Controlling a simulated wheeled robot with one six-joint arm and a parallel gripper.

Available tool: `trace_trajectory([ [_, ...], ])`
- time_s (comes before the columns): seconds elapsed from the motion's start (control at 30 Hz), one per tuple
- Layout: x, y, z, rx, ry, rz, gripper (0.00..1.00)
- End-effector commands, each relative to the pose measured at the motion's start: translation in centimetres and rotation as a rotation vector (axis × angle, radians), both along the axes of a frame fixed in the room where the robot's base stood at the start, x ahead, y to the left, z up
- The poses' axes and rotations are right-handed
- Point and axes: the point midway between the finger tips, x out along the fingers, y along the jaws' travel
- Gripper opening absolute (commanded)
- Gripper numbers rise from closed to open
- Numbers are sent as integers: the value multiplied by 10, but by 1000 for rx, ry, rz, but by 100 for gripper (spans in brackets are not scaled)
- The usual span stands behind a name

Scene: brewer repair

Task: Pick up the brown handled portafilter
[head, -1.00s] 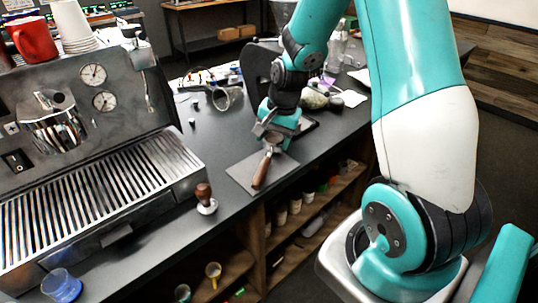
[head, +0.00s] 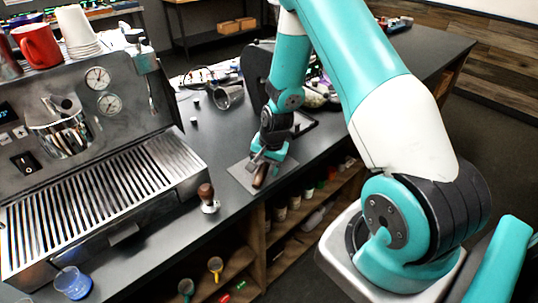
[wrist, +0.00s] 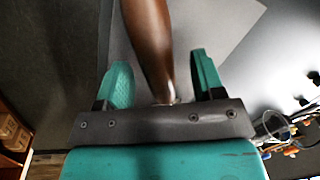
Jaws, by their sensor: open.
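The portafilter's brown handle (head: 261,175) lies on a grey mat (head: 238,173) on the dark counter. In the wrist view the handle (wrist: 150,40) runs between the two teal fingers of my gripper (wrist: 158,82). The gripper is open, with a gap showing on each side of the handle. In the head view my gripper (head: 266,166) is low over the mat, at the far end of the handle. The portafilter's metal head is hidden behind the gripper; only a small bit of metal shows at the handle's end in the wrist view.
The espresso machine (head: 105,190) stands at the left. A tamper with a brown knob (head: 206,193) stands between it and the mat. A blue cup (head: 72,282) is at the front left. Open shelves are under the counter.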

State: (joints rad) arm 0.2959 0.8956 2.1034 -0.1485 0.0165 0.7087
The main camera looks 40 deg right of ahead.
Motion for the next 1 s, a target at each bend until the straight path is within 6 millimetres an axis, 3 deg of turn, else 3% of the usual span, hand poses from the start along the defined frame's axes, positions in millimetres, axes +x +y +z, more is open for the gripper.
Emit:
trace_trajectory([
  [0.17,0,0,0,0,0,0,60],
  [0.43,0,0,0,0,0,0,0],
  [0.8,1,0,2,0,-2,0,0],
  [1.0,1,0,17,-1,-4,0,0],
])
